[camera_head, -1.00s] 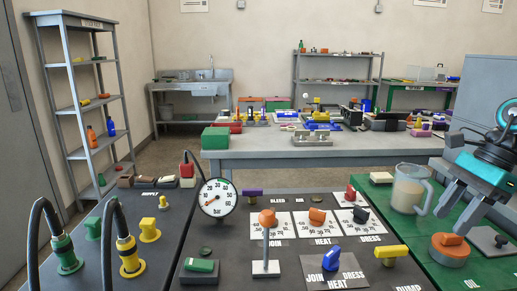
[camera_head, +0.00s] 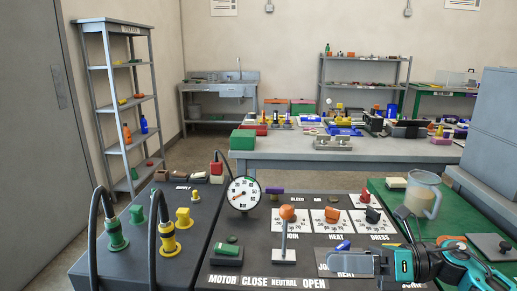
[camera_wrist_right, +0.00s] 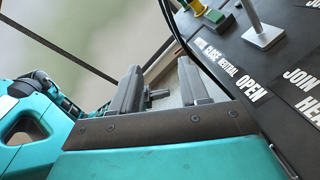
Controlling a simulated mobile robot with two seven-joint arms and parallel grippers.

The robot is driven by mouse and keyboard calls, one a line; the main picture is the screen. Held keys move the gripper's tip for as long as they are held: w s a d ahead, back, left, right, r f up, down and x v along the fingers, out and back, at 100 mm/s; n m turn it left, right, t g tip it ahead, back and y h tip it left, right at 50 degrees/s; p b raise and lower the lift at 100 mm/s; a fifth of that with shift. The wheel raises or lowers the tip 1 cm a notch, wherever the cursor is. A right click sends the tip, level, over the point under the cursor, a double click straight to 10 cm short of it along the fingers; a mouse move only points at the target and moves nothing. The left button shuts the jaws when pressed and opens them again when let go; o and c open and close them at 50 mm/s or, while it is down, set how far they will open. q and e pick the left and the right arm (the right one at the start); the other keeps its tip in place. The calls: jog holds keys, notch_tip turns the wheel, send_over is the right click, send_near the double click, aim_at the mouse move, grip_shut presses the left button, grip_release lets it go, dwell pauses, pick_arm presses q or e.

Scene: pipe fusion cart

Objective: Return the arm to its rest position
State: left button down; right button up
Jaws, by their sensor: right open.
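My right gripper (camera_head: 350,263) shows at the lower right in the head view, its grey fingers pointing left across the front of the dark control panel (camera_head: 262,262). It is open, with nothing between the fingers. The right wrist view shows the two separated fingers of this gripper (camera_wrist_right: 160,85) near the panel's edge. The teal and black wrist (camera_head: 440,262) hides part of the panel's lower right, including most of the lower label plate. A blue knob (camera_head: 343,245) shows just behind the fingers. My left gripper is in neither view.
A jug (camera_head: 422,195) and an orange knob (camera_head: 450,242) are on the green surface (camera_head: 385,190) at right. Black hoses (camera_head: 93,235) rise at left.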

pick_arm(q)
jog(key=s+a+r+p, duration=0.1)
jog(key=p, duration=0.1)
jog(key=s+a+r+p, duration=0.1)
jog(key=p, duration=0.2)
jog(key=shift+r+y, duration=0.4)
pick_arm(e)
jog(key=s+f+n+t+h, duration=0.3)
jog(key=s+f+n+h, duration=0.4)
jog(key=n, duration=0.8)
jog(key=s+f+n+t+h, duration=0.4)
jog(key=s+f+n+h, duration=0.3)
jog(key=f+n, duration=0.6)
jog(key=shift+s+d+f+n+h, duration=0.3)
jog(key=shift+s+n, duration=0.25)
jog(key=shift+n, duration=0.65)
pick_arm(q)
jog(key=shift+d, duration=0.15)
